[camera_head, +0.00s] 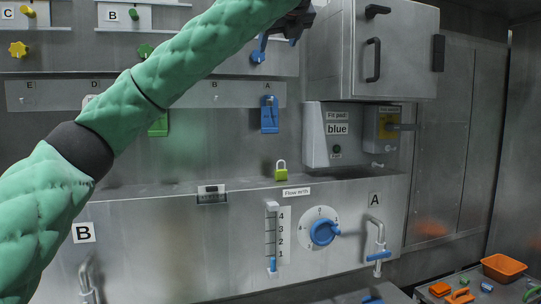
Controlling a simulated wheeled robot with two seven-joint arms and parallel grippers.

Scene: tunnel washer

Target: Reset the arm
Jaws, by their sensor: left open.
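My left arm (175,62), in a padded green sleeve, crosses the head view from the lower left to the top. My left gripper (282,38) is at the top middle, dark, with its fingers apart and nothing seen between them. It appears in front of the upper panel, close in the picture to a blue knob (258,57) and left of the steel cabinet (395,50). Its distance from them cannot be told. Part of the gripper is cut off by the top edge. My right gripper is not in view.
A blue tag (269,115) hangs at A. A green padlock (281,171) stands on the ledge above a blue dial (322,232), a level gauge (271,238) and a tap (377,246). An orange bin (503,267) and small parts lie at the lower right.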

